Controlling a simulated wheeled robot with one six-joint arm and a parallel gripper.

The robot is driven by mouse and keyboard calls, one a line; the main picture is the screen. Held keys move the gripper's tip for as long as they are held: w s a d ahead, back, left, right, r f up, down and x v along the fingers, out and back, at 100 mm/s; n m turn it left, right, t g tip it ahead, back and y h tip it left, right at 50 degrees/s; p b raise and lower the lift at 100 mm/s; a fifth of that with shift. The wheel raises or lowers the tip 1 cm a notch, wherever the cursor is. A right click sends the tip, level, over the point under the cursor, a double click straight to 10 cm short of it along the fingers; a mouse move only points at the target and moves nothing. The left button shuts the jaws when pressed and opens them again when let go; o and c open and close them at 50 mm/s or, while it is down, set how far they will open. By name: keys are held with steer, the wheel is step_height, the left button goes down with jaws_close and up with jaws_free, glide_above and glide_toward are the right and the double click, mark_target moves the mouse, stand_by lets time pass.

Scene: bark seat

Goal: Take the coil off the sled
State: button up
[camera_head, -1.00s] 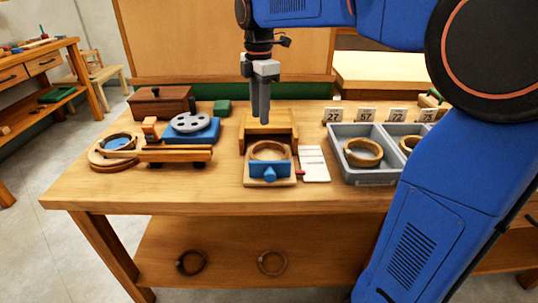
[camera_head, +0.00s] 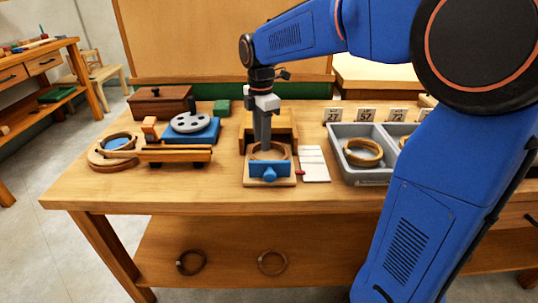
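The coil (camera_head: 285,154) is a brown wooden-looking ring. It lies on a small wooden sled (camera_head: 289,181) with a blue block and knob (camera_head: 269,172) at its front, near the middle of the bench. My gripper (camera_head: 263,147) points straight down, its grey fingertips at the ring's far side or inside it. The fingers cover part of the ring. I cannot tell whether they touch it or how far apart they are.
A wooden stop (camera_head: 284,122) stands behind the sled, and a white card (camera_head: 313,164) lies to its right. A grey tray (camera_head: 370,180) at right holds more rings, with number tags behind. A wooden and blue fixture (camera_head: 175,153) stands at left. The bench's front left is clear.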

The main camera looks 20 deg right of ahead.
jaws_close()
steer(key=shift+r, duration=0.1)
